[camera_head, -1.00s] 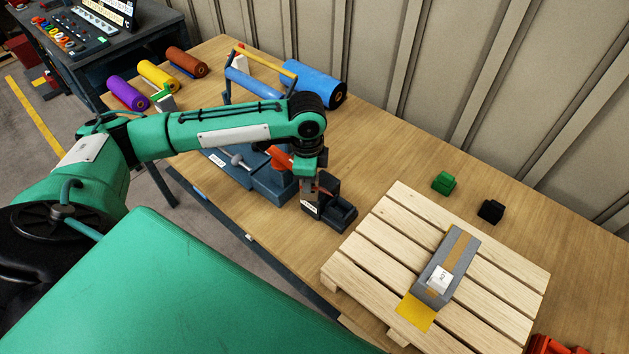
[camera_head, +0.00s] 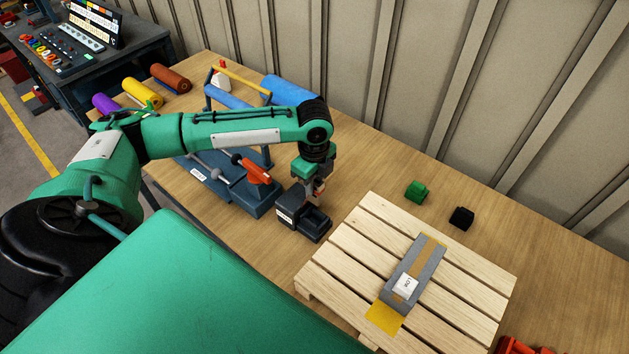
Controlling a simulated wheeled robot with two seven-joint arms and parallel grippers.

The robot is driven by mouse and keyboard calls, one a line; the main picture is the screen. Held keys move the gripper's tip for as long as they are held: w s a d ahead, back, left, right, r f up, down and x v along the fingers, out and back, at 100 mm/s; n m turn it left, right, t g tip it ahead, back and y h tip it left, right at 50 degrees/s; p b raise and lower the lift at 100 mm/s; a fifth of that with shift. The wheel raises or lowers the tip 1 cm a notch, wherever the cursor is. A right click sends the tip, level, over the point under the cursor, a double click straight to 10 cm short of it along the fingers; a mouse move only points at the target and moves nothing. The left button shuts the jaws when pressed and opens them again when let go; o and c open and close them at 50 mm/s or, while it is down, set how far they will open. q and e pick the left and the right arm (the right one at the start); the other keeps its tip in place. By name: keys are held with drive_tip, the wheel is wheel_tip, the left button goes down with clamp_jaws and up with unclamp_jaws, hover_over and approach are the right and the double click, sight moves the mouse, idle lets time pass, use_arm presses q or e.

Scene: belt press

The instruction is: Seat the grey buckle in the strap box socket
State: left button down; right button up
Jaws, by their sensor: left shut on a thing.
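My left gripper (camera_head: 316,188) points down just above the back of a small dark box (camera_head: 303,222) with a white label on its side. It is shut on a small greyish piece, probably the grey buckle, mostly hidden by the fingers and the box. I cannot tell whether the piece touches the box. A long grey box (camera_head: 428,265) with a tan strap along it and a white block (camera_head: 405,286) on its near end lies on the wooden pallet (camera_head: 350,255). I cannot tell which box is the strap box. My right gripper is not in view.
A green block (camera_head: 418,191) and a black block (camera_head: 461,218) stand on the table behind the pallet. A blue press with a red handle (camera_head: 257,173) stands left of the dark box. Coloured rolls (camera_head: 142,93) lie at the back left. Red parts (camera_head: 517,346) show bottom right.

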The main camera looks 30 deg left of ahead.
sight(314, 198)
use_arm(q)
drive_tip(key=shift+r+p, duration=0.15)
drive_tip(key=shift+p, duration=0.25)
drive_tip(key=shift+f+b, duration=0.7)
drive_tip(key=shift+f, duration=2.8)
drive_tip(key=shift+p, duration=0.5)
drive_tip(key=shift+p, duration=0.45)
